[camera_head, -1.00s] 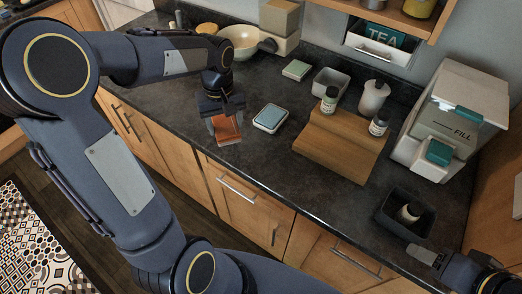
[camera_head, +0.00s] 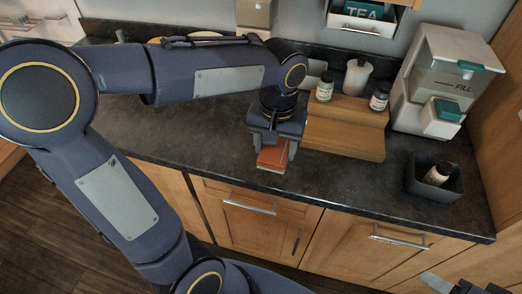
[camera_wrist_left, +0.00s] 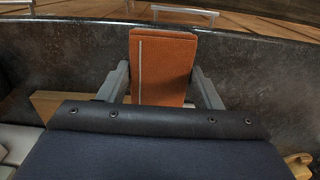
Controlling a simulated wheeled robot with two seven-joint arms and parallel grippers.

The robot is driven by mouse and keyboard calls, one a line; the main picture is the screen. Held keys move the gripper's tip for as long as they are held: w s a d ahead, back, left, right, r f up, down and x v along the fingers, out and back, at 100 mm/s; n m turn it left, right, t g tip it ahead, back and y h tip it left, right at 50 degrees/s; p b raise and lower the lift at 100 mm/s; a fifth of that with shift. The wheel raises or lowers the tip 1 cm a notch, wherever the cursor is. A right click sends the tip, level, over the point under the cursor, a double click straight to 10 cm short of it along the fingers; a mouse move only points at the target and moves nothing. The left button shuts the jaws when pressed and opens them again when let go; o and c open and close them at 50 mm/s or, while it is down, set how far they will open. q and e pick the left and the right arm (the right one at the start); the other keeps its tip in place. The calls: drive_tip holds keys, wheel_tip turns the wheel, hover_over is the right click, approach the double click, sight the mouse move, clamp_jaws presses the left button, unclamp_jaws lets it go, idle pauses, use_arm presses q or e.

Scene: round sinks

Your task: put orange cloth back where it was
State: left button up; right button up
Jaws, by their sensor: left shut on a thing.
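The orange cloth (camera_head: 272,158) is a folded, flat-looking rectangle with a pale stripe, and the stripe shows in the left wrist view (camera_wrist_left: 163,68). My left gripper (camera_head: 274,151) is shut on the cloth, with one finger on each side of it. It holds the cloth near the counter's front edge, just left of the wooden stepped stand. I cannot tell whether the cloth touches the counter. My right gripper (camera_head: 438,283) is partly in view at the lower right corner, and its jaws are unclear.
Bare counter (camera_head: 190,135) lies left of the gripper. My left arm hides the back.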

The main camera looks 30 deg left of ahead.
use_arm(q)
drive_tip(key=w+a+f, duration=0.1)
drive_tip(key=f, duration=0.1)
drive_tip(key=w+a+f, duration=0.1)
drive_tip(key=a+f, duration=0.1)
drive_tip(key=w+a+f, duration=0.1)
drive_tip(key=a+f, duration=0.1)
drive_tip(key=shift+w+a+f+p, duration=0.1)
drive_tip(key=shift+w+a+p, duration=0.15)
drive_tip(key=shift+p, duration=0.05)
drive_tip(key=shift+w+a+f, duration=0.1)
drive_tip(key=shift+f, duration=0.85)
drive_tip(key=shift+w+a+f, duration=0.1)
drive_tip(key=shift+f, duration=0.8)
drive_tip(key=shift+f, duration=0.15)
drive_tip(key=o, duration=0.9)
